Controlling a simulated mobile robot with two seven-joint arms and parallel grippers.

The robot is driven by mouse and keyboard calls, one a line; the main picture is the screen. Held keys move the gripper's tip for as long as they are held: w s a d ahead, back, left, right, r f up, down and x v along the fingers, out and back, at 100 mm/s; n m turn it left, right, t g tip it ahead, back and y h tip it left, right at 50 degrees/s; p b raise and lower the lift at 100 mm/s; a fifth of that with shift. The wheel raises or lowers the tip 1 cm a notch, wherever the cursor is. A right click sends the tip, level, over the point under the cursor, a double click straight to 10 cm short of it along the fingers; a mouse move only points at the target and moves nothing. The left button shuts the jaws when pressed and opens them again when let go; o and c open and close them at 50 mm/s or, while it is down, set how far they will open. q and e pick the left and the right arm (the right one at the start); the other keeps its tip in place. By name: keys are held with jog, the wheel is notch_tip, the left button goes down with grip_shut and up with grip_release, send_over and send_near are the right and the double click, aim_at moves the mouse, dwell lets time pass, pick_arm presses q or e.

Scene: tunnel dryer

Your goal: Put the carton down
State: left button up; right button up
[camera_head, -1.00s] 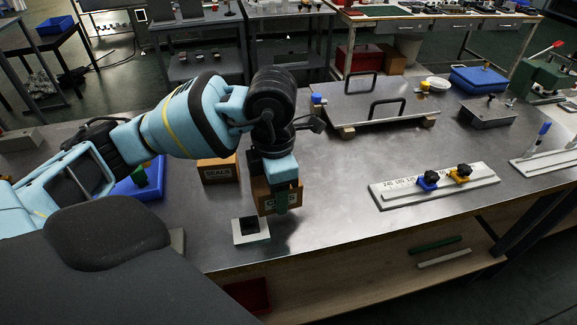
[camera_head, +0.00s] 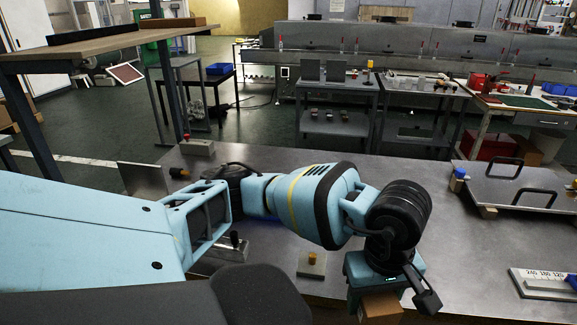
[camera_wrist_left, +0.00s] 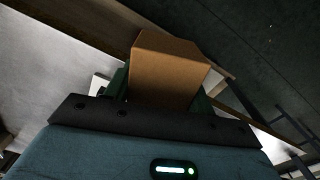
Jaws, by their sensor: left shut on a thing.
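My left gripper (camera_head: 384,284) is shut on a brown carton (camera_head: 381,309), at the bottom edge of the head view. The lower part of the carton is cut off there. In the left wrist view the carton (camera_wrist_left: 168,72) sits between the two green fingers of the left gripper (camera_wrist_left: 161,92). Bare carton faces show there, with no label visible. What lies directly under the carton is hidden, so I cannot tell whether it touches anything. My right gripper is not in view.
The steel table (camera_head: 455,235) has free surface to the right of my left arm. A panel with two black handles (camera_head: 515,186) lies at the right, with a numbered scale (camera_head: 545,281) in front.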

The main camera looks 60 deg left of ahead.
aim_at(366, 322)
pick_arm(q)
jog(key=m, duration=0.3)
jog(key=s+d+m, duration=0.1)
jog(key=shift+s+f, duration=0.1)
jog(key=shift+f, duration=0.1)
jog(key=m, duration=0.4)
jog(key=shift+s+d+f, duration=0.25)
jog(key=shift+s, duration=0.1)
jog(key=m, duration=0.3)
jog(key=s+m, duration=0.1)
jog(key=m, duration=0.1)
jog(key=shift+d+f, duration=0.25)
jog(key=shift+d, duration=0.15)
jog(key=shift+s+a, duration=0.1)
jog(key=shift+a, duration=0.05)
